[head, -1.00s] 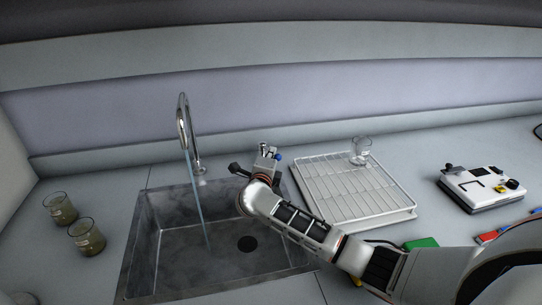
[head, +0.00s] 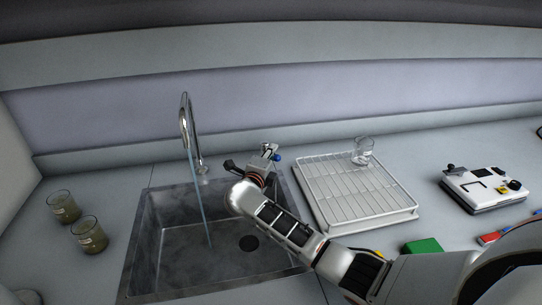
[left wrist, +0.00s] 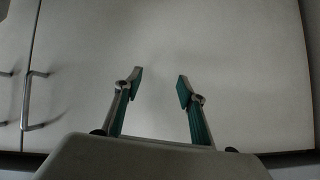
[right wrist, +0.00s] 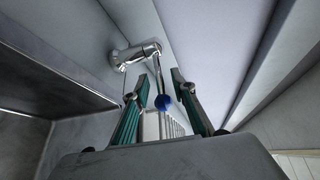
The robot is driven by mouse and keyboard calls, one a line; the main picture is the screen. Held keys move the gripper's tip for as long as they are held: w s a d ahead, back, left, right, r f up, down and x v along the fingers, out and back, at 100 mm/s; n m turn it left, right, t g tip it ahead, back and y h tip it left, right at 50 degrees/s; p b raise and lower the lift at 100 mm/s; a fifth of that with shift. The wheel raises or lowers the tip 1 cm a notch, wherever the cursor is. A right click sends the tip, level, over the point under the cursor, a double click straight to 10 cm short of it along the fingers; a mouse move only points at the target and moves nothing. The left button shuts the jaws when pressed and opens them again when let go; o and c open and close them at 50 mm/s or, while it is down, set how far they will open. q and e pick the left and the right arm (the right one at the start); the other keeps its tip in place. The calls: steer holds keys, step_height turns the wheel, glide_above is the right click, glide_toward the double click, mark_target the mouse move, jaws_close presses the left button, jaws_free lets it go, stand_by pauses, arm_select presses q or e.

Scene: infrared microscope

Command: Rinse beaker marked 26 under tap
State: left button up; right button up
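Two beakers with murky greenish-brown contents, the rear one (head: 64,208) and the front one (head: 90,236), stand on the counter left of the sink; their labels are too small to read. A clear beaker (head: 363,152) stands on the drying rack. The chrome tap (head: 185,110) runs a stream of water into the sink (head: 165,275). My right gripper (head: 268,151) is behind the sink's back right corner; in the right wrist view its fingers are open, with a blue knob (right wrist: 163,102) between them, seemingly untouched. My left gripper (left wrist: 158,88) is open and empty before cabinet doors.
The white wire drying rack (head: 375,200) is right of the sink. A white-and-black device (head: 485,187) and a green block (head: 422,246) lie farther right. My right arm crosses the sink's right side. Cabinet doors (left wrist: 240,50) fill the left wrist view.

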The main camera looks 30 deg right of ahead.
steer(key=v, duration=1.2)
steer(key=o, duration=1)
